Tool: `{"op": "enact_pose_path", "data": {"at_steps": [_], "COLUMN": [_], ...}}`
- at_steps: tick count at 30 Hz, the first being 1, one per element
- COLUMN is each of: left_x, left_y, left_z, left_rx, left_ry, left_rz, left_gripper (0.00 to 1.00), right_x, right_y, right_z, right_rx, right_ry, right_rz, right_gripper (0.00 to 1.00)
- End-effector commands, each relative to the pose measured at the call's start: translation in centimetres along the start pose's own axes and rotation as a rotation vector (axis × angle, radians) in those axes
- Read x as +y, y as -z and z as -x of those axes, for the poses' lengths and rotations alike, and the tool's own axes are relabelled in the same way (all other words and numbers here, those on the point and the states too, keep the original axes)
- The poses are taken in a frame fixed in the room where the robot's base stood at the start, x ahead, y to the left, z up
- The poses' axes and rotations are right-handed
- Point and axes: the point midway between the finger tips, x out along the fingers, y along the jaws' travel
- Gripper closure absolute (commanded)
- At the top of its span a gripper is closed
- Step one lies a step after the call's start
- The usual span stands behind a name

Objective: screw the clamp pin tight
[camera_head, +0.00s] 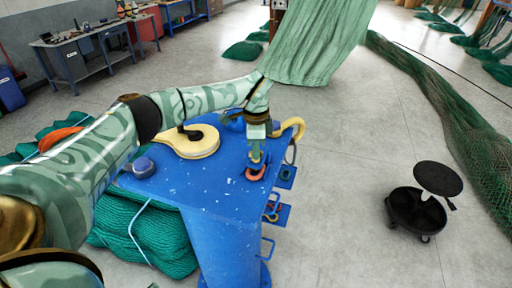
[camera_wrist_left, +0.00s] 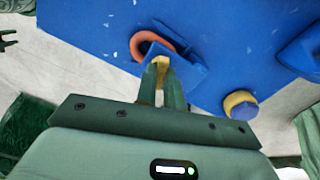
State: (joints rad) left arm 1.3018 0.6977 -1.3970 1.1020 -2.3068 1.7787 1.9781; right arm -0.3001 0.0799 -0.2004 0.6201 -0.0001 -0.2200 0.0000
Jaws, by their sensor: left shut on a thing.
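My left gripper (camera_head: 257,158) points down at the near right part of the blue stand's top (camera_head: 205,188). In the left wrist view its two green fingers (camera_wrist_left: 162,78) are shut on a small yellow piece, which looks like the clamp pin (camera_wrist_left: 159,68). An orange ring (camera_head: 256,173) lies just beyond the fingertips by a blue block; it also shows in the left wrist view (camera_wrist_left: 150,38). The fingers hide most of the pin, and I cannot tell how far it is screwed in. My right gripper is out of view.
A cream disc (camera_head: 195,143) and a blue knob (camera_head: 143,167) sit on the stand, with a yellow hook (camera_head: 297,124) at its far right edge. Green net (camera_head: 320,40) hangs behind. A black wheeled tray (camera_head: 415,215) stands on open floor at right.

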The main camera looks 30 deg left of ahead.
Motion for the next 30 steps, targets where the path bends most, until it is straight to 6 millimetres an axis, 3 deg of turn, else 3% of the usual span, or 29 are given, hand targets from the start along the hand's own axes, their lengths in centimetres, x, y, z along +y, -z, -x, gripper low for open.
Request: {"op": "enact_pose_path", "data": {"at_steps": [30], "left_x": [-0.1], "left_y": [0.0], "left_z": [0.3], "left_rx": [-0.001], "left_ry": [0.004], "left_rz": [-0.93], "left_gripper": [1.0], "right_x": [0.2], "right_y": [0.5], "right_z": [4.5], "right_rx": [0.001], "right_ry": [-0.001], "right_rz": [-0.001], "right_gripper": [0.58]}}
